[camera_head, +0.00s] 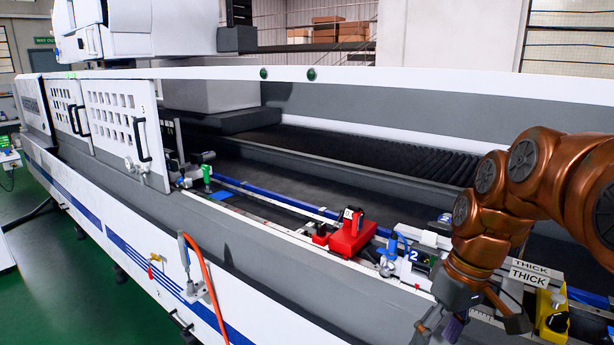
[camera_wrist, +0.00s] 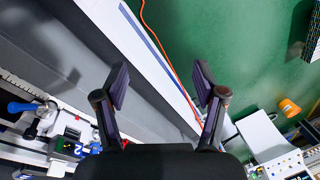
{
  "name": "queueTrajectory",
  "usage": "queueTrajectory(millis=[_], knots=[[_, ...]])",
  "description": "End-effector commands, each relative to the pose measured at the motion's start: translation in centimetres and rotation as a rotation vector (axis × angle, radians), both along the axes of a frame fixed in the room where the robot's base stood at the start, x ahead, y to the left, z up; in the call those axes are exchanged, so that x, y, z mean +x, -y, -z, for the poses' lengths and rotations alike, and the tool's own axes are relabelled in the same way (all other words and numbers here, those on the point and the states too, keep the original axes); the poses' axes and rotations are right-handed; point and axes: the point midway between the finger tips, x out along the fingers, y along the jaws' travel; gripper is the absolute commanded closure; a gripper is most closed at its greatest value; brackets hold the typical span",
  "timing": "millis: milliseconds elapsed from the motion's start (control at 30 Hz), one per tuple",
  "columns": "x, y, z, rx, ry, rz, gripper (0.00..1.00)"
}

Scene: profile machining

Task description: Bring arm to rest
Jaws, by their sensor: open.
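My copper-coloured arm comes in from the right in the head view. My gripper (camera_head: 445,325) hangs at its end, low at the right, over the front side of the machine (camera_head: 270,268). In the wrist view my gripper (camera_wrist: 160,88) has its two dark fingers wide apart with nothing between them. Below the fingers lie the machine's white and grey front edge (camera_wrist: 140,50) and the green floor (camera_wrist: 225,45). Nothing is held.
A red clamp block (camera_head: 352,235) and a blue-handled fixture (camera_head: 390,247) stand on the machine bed left of my arm. Yellow blocks with "THICK" labels (camera_head: 528,272) are close behind my gripper. An orange hose (camera_head: 205,270) hangs at the front.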

Motion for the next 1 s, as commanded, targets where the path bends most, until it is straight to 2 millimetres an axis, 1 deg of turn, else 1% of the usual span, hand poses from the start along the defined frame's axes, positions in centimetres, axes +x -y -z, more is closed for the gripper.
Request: queueTrajectory(millis=[33, 167, 200, 267, 300, 367, 400, 533, 633, 733, 1000], knots=[[-1.8, -0.8, 0.6, -0.018, -0.018, 0.022, 0.30], [-5.6, -2.0, 2.3, -0.067, -0.055, 0.099, 0.30], [-6.8, -2.3, 2.9, -0.082, -0.067, 0.124, 0.30], [-8.7, -2.6, 3.8, -0.107, -0.080, 0.163, 0.30], [-10.0, -2.8, 4.4, -0.123, -0.093, 0.189, 0.30], [-11.7, -2.9, 5.4, -0.146, -0.103, 0.229, 0.30], [-12.9, -3.0, 6.0, -0.161, -0.109, 0.256, 0.30], [-16.3, -2.8, 7.8, -0.206, -0.131, 0.332, 0.30], [-17.9, -2.7, 8.8, -0.228, -0.135, 0.376, 0.30], [-18.9, -2.7, 9.5, -0.240, -0.140, 0.403, 0.30], [-19.2, -2.7, 9.7, -0.246, -0.141, 0.415, 0.30]])
